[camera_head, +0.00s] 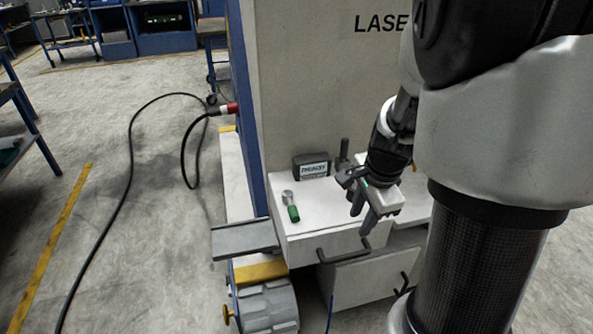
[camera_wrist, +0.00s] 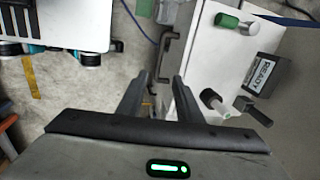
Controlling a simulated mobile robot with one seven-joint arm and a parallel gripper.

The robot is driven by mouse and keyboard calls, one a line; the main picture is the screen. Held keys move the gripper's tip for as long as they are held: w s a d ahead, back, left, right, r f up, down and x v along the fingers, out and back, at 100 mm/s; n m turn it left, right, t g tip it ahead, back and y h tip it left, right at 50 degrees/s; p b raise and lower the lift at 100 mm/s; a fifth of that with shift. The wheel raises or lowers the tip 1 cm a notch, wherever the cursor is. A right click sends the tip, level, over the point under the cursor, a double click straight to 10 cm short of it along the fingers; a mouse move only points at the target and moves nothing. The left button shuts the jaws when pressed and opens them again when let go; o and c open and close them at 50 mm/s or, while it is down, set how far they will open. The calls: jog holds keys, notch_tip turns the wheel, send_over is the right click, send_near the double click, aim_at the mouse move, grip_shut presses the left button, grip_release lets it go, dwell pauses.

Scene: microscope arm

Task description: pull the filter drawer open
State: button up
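The drawer is a white front (camera_head: 318,246) under the white worktop, with a dark bar handle (camera_head: 343,249) on it. In the wrist view the handle (camera_wrist: 168,50) runs along the edge of the white unit, ahead of and between my fingertips. My gripper (camera_head: 359,207) is open and empty, above and slightly right of the handle in the head view. In the wrist view my two dark fingers (camera_wrist: 160,78) are spread, one each side of the handle's near end. I see no contact. How far the drawer is open, I cannot tell.
A green-handled tool (camera_head: 291,207) and a dark labelled box (camera_head: 311,167) are on the worktop. A dark upright post (camera_head: 343,155) stands beside the box. A lower cabinet front (camera_head: 362,277) has its own handle (camera_head: 404,284). A grey ledge (camera_head: 243,239) juts out left. Cables cross the floor.

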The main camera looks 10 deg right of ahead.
aim_at(347, 255)
jog(key=b+x, duration=0.2)
jog(key=x, duration=0.4)
jog(key=b+x, duration=0.2)
jog(key=x, duration=0.4)
jog(key=b+x, duration=0.3)
jog(key=x, duration=0.3)
jog(key=shift+d+f, duration=0.1)
jog(key=shift+d, duration=0.15)
grip_shut()
